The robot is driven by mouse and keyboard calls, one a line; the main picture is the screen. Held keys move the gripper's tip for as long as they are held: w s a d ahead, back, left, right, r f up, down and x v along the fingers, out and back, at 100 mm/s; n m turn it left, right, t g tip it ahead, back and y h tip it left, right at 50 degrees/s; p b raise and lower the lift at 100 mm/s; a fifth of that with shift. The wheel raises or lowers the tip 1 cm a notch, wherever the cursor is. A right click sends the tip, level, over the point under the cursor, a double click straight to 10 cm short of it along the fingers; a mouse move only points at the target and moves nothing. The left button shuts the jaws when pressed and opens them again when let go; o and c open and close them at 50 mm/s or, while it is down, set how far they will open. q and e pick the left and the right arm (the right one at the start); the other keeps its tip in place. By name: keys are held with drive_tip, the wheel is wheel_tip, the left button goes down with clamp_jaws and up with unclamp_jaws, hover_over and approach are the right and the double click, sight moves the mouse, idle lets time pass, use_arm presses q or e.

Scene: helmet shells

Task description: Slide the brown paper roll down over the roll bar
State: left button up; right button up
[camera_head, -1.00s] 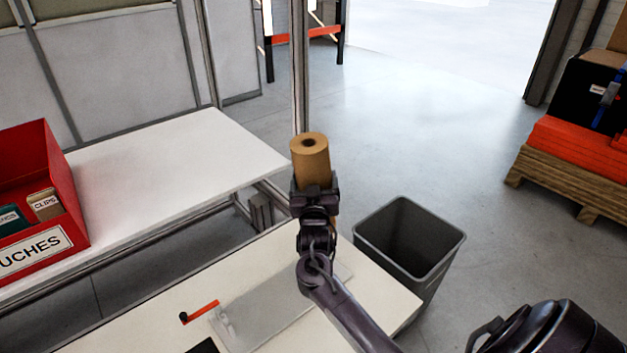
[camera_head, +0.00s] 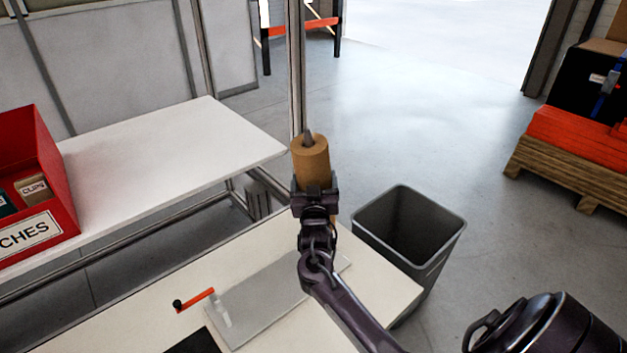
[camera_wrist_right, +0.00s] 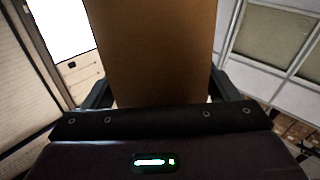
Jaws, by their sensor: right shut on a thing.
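The brown paper roll (camera_head: 311,160) stands upright in the middle of the head view. My right gripper (camera_head: 315,190) is shut on its lower part, and the roll also fills the middle of the right wrist view (camera_wrist_right: 152,50), between the fingers. My left gripper is not in view.
A white bench (camera_head: 378,270) with a grey plate (camera_head: 265,300) and an orange-handled tool (camera_head: 195,300) lies below my arm. A grey bin (camera_head: 450,238) stands to the right. A red box (camera_head: 58,195) sits on the white table (camera_head: 150,150) at left.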

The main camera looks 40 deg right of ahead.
drive_tip(key=shift+d+f+b, duration=0.2)
drive_tip(key=shift+f+b, duration=0.8)
drive_tip(key=shift+f, duration=0.35)
drive_tip(key=o, duration=1.6)
drive_tip(key=shift+f, duration=0.3)
drive_tip(key=shift+s+a+f, duration=0.1)
drive_tip(key=shift+s+a, duration=0.2)
drive_tip(key=shift+s, duration=0.1)
drive_tip(key=v, duration=0.7)
drive_tip(key=shift+r, duration=0.25)
drive_tip(key=shift+d, duration=0.1)
